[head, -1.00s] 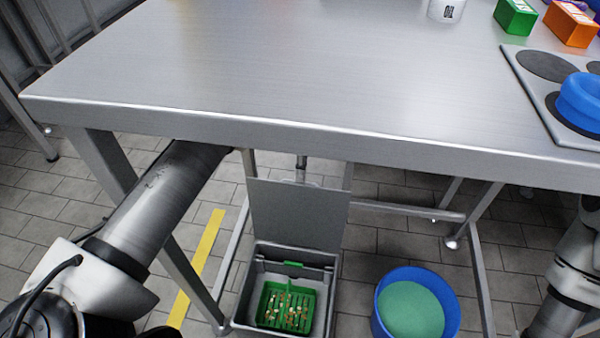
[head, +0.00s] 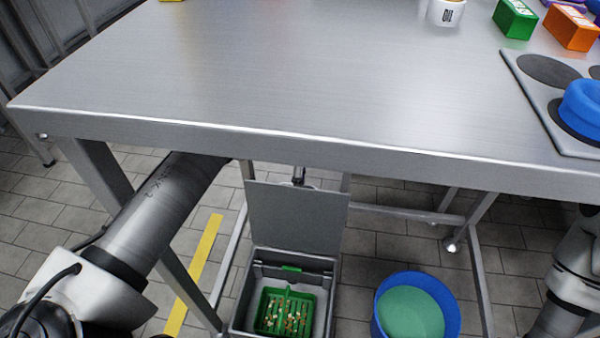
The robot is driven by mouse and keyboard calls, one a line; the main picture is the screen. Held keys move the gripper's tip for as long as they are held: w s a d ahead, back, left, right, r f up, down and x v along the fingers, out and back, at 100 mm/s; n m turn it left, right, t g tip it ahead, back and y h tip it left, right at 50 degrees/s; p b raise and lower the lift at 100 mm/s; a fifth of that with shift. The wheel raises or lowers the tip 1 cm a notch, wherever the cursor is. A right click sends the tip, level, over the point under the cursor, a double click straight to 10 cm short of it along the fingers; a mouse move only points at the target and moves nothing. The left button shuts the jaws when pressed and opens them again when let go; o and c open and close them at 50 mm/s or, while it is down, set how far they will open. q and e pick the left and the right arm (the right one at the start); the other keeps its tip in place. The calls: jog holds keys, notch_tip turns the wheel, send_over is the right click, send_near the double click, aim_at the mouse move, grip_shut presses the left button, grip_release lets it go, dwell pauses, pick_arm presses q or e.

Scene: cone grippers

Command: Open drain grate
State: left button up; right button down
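A grey floor box (head: 241,305) stands under the table with its flat grey lid (head: 295,217) raised upright at its back. No separate grate can be made out. Inside the box sits a green basket (head: 261,312) holding small pale and brown bits. My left arm reaches from the lower left to beneath the table edge, left of the lid. Its gripper cannot be made out. My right arm shows at the right edge, and its gripper is not visible.
A steel table (head: 270,85) covers the space above the box, with its front edge and legs close by. A blue bucket (head: 447,310) with a green inside stands right of the box. A yellow floor stripe (head: 196,275) lies to the left.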

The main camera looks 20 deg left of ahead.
pick_arm(q)
jog(key=v, duration=1.1)
jog(key=shift+r, duration=0.2)
jog(key=shift+d, duration=0.15)
